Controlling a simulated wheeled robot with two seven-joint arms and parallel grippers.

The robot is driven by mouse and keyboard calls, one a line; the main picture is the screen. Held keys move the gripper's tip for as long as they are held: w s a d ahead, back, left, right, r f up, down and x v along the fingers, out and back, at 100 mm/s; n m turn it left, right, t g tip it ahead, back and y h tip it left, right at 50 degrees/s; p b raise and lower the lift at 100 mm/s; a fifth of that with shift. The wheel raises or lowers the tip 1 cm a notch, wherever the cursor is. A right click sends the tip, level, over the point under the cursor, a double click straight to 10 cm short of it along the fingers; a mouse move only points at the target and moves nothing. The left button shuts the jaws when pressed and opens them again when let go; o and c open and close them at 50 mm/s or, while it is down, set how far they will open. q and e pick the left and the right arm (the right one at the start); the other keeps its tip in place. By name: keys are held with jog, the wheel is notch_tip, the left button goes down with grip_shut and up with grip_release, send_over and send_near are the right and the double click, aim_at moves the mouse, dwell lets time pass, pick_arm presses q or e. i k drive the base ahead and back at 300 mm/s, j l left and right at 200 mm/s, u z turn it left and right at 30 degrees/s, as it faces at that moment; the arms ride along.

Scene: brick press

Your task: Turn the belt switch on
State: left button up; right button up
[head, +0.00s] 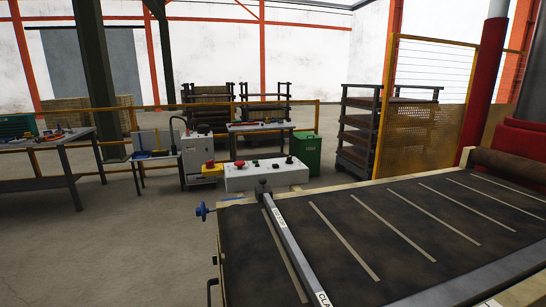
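A pale grey control box (266,178) stands at the far left edge of the belt. On its top are a red button (240,163), small dark controls and a black knob-like switch (289,159) at the right end. I cannot tell which control is the belt switch or how it is set. A red mushroom button (210,164) on a yellow housing sits just left of the box. The dark belt (400,225) with pale cross lines fills the lower right. Neither of my grippers shows in the head view.
A grey clamp bar (290,243) crosses the belt's left part, with a blue handwheel (202,211) beside it. A workbench (45,183) stands left, a green bin (307,156) behind the control box, and a mesh guard (420,130) behind the belt. The floor at lower left is clear.

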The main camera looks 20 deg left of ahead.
aim_at(209, 165)
jog(key=j+z, duration=0.25)
jog(key=j, duration=0.4)
jog(key=j+z, duration=0.3)
jog(key=j, duration=0.35)
jog(key=j+z, duration=0.25)
jog(key=j, duration=0.4)
jog(key=k+j+z, duration=0.1)
jog(key=j+z, duration=0.15)
jog(key=j, duration=0.35)
